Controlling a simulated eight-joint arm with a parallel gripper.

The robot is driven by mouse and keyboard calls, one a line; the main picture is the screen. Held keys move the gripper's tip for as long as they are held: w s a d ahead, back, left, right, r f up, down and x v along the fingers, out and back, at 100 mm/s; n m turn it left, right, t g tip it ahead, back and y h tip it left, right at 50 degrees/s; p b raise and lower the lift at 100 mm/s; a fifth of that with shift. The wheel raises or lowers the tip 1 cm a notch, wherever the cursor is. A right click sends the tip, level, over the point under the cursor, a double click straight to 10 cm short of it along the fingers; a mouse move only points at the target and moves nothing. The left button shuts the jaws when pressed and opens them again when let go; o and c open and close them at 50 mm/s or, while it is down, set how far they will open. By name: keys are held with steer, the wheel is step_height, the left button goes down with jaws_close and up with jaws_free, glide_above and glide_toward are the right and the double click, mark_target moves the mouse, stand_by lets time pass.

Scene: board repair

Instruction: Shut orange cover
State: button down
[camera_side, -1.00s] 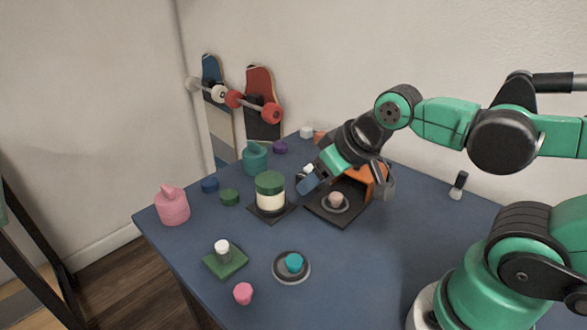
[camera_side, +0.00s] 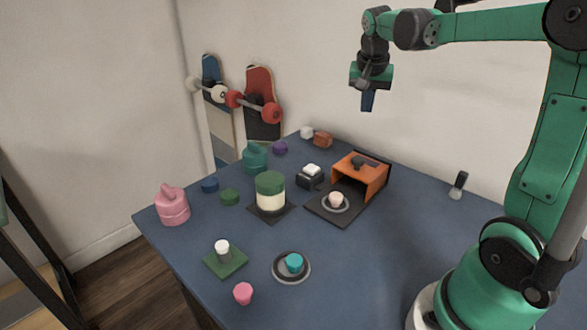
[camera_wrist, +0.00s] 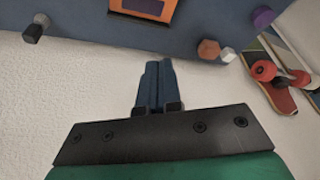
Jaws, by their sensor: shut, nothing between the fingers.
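The orange cover (camera_side: 362,174) stands at the back of a dark base plate (camera_side: 323,208) on the blue table. In the wrist view part of the orange cover (camera_wrist: 144,20) shows at the top edge. My gripper (camera_side: 367,101) is high above the table's back edge, pointing down, clear of the cover. Its blue fingers (camera_wrist: 158,68) are together and empty.
A green-lidded cream jar (camera_side: 270,190) and a black block with a white top (camera_side: 311,175) stand left of the plate. A teal pot (camera_side: 254,158) and pink pot (camera_side: 172,205) are farther left.

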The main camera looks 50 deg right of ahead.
steer(key=x, duration=0.9)
steer(key=shift+s+a+f, duration=0.25)
steer(key=shift+s+a, duration=0.05)
steer(key=shift+a, duration=0.3)
steer(key=shift+s+a+f, duration=0.25)
steer(key=shift+s+a, duration=0.05)
steer(key=shift+a, duration=0.35)
steer(key=shift+s+a+f, duration=0.15)
steer(key=shift+s+a, duration=0.1)
steer(key=shift+a, duration=0.25)
steer(key=a, duration=1)
